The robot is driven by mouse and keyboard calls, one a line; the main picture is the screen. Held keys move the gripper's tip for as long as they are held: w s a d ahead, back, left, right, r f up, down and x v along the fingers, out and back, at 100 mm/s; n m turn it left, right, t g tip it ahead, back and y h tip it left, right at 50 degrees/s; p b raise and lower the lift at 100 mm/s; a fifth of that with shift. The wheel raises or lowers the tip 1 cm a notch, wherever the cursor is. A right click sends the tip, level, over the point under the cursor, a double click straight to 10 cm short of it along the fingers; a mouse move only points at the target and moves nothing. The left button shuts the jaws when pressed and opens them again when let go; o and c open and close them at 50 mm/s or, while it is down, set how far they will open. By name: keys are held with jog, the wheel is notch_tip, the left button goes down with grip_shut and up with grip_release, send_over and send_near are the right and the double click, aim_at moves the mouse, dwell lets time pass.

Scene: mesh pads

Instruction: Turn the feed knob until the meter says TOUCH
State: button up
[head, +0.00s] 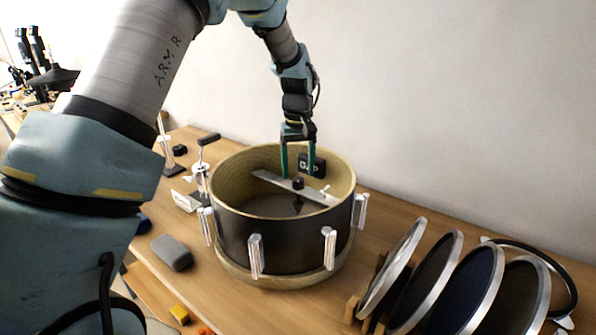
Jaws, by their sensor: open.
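A round drum shell (285,238) with a dark outside and pale wood inside stands on the bench. A flat metal bar (322,197) lies across its inside. A small black knob (298,183) sits near the middle of the bar; I take it to be the feed knob. The black meter (319,167) stands just behind it and reads GAP, with one green finger partly in front. My gripper (298,175) points down into the drum, with its two green fingers apart, just above and to either side of the knob. I cannot tell whether they touch it.
Silver lugs (255,256) stick out around the drum. Several round framed pads (460,285) stand in a rack at right. A grey rounded block (172,252) lies at left, near a small stand (200,170). A pale wall is behind the bench.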

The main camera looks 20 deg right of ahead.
jog(key=shift+f, duration=1.2)
grip_shut()
